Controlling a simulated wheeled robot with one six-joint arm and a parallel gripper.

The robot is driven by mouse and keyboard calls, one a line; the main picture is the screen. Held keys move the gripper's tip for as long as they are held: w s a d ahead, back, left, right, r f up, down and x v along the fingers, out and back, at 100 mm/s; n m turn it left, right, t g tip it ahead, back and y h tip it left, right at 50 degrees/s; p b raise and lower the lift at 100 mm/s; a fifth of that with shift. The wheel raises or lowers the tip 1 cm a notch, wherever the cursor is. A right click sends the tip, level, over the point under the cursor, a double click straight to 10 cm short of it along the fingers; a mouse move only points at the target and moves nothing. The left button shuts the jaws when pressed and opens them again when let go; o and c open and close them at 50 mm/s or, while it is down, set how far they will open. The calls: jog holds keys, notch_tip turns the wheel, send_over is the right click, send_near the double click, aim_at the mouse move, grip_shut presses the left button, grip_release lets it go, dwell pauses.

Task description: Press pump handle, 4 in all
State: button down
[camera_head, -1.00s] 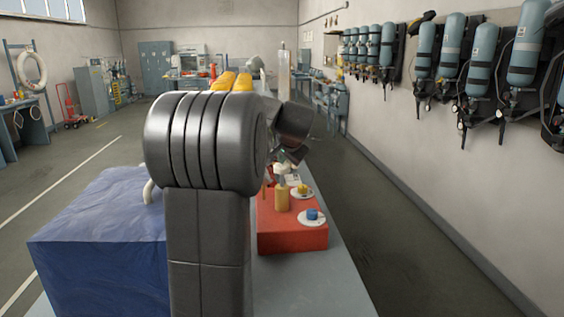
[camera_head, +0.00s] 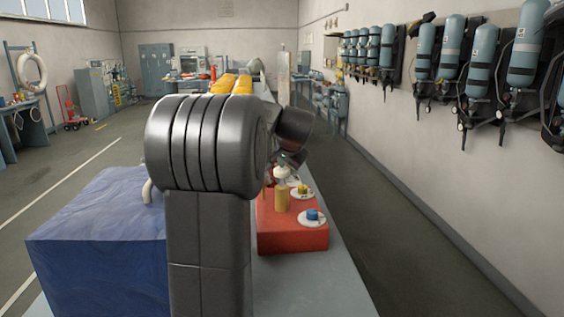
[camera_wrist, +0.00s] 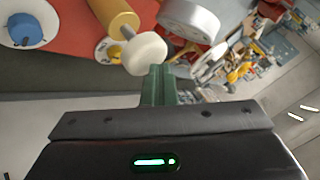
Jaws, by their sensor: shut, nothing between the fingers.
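The pump is a yellow cylinder (camera_head: 282,201) with a white round handle (camera_head: 283,173) on its stem, standing on a red block (camera_head: 292,238). In the wrist view the yellow cylinder (camera_wrist: 113,14) and white handle (camera_wrist: 145,54) are tilted by the camera angle. My gripper (camera_head: 284,159) has green fingers that are shut and empty. In the wrist view the fingertips (camera_wrist: 158,70) are right by the edge of the white handle; I cannot tell whether they touch it. In the head view my arm hides part of the block's far end.
A blue knob (camera_head: 312,215) and a yellow knob (camera_head: 303,189) sit on white discs on the red block. A grey-white cylinder (camera_wrist: 188,17) is close to the fingers in the wrist view. A blue covered box (camera_head: 95,240) stands left of my arm.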

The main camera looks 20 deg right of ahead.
aim_at(283, 170)
jog(key=shift+f+b, duration=0.35)
jog(key=shift+f, duration=0.3)
jog(key=shift+r, duration=0.1)
dwell(0.4)
jog(key=shift+r+p, duration=2.15)
jog(key=shift+r, duration=0.4)
notch_tip(283, 170, up, 5)
jog(key=p, duration=0.4)
dwell(1.2)
